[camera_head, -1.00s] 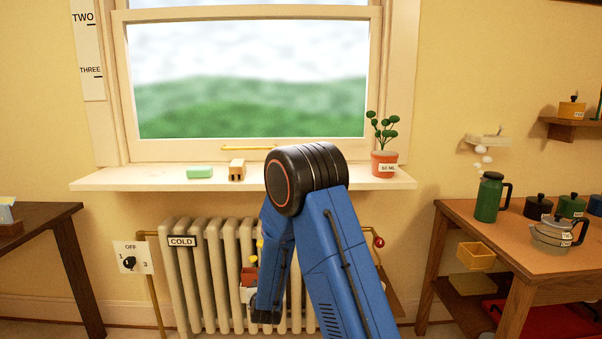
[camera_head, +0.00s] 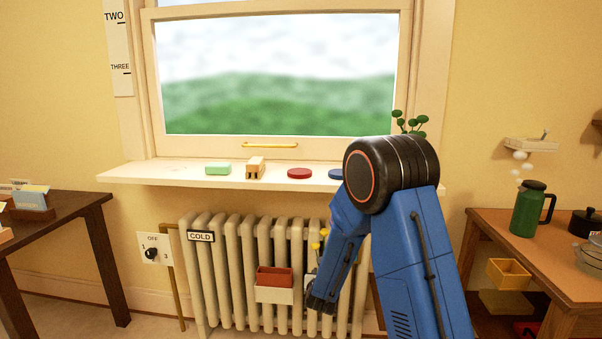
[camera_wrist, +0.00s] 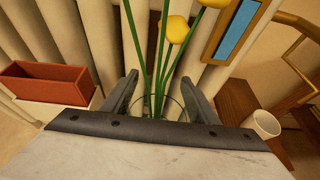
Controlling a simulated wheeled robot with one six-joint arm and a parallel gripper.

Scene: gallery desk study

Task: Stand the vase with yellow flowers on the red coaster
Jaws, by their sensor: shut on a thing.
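The vase with yellow flowers is between my gripper's fingers (camera_wrist: 160,95). In the wrist view its yellow flowers (camera_wrist: 175,30) and green stems rise past the jaws, and a clear glass rim (camera_wrist: 174,104) shows between the fingers. My gripper is shut on the vase, in front of the radiator and below the sill. In the head view the yellow flowers (camera_head: 322,238) show beside my blue arm, and most of the vase is hidden.
A blue coaster (camera_head: 336,174), a green block (camera_head: 218,168) and a wooden piece (camera_head: 255,166) lie on the sill. A plant (camera_head: 408,123) is partly hidden by my arm. A red box (camera_head: 274,280) hangs on the radiator (camera_head: 227,265). Desks stand at both sides.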

